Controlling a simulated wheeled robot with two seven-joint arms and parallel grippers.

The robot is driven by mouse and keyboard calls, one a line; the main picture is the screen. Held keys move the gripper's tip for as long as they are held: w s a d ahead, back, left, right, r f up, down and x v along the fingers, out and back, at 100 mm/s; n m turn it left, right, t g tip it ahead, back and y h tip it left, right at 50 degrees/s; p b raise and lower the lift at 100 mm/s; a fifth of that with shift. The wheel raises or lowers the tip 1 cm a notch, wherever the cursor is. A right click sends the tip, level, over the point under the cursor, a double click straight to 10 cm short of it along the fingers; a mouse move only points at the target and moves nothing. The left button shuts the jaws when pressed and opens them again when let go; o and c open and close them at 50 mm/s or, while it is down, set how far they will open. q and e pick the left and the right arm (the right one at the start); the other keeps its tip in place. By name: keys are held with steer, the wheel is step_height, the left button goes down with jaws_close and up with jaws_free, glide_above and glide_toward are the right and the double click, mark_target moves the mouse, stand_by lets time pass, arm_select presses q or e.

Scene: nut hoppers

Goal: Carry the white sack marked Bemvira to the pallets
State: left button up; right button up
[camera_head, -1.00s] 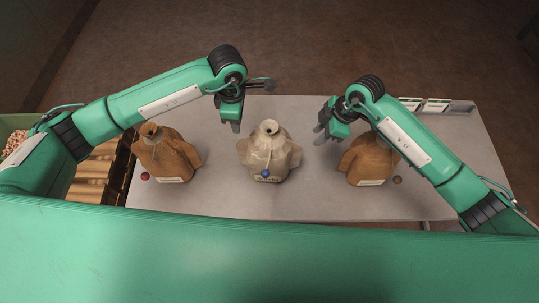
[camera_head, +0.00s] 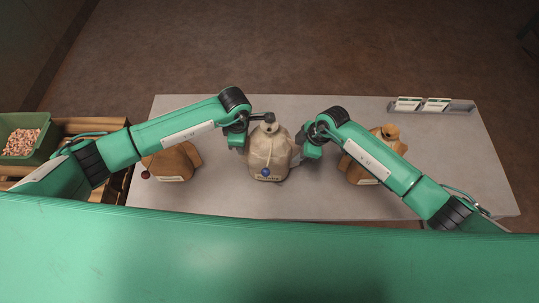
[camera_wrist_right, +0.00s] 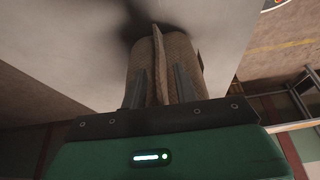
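The whitish sack (camera_head: 270,152) stands upright in the middle of the grey table, with a blue ball and a label too small to read at its front. My left gripper (camera_head: 243,142) is at its left side; its fingers are mostly hidden. My right gripper (camera_head: 303,158) is at its right side. In the right wrist view, the right gripper's fingers (camera_wrist_right: 160,88) stand apart on either side of a thin upright edge of the sack cloth (camera_wrist_right: 160,60). Wooden slatted pallets (camera_head: 88,125) are at the left, partly behind my left arm.
Brown sacks stand on the table (camera_head: 220,200) on both sides: the left one (camera_head: 172,163) and the right one (camera_head: 360,172), partly under my arms. A green bin of nuts (camera_head: 22,138) is at far left. A card rack (camera_head: 435,105) lies at the back right.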

arm_select(q)
jaws_close()
arm_select(e)
jaws_close()
arm_select(q)
steer(key=shift+r, duration=0.15)
arm_select(e)
steer(key=shift+r, duration=0.15)
stand_by(0.9)
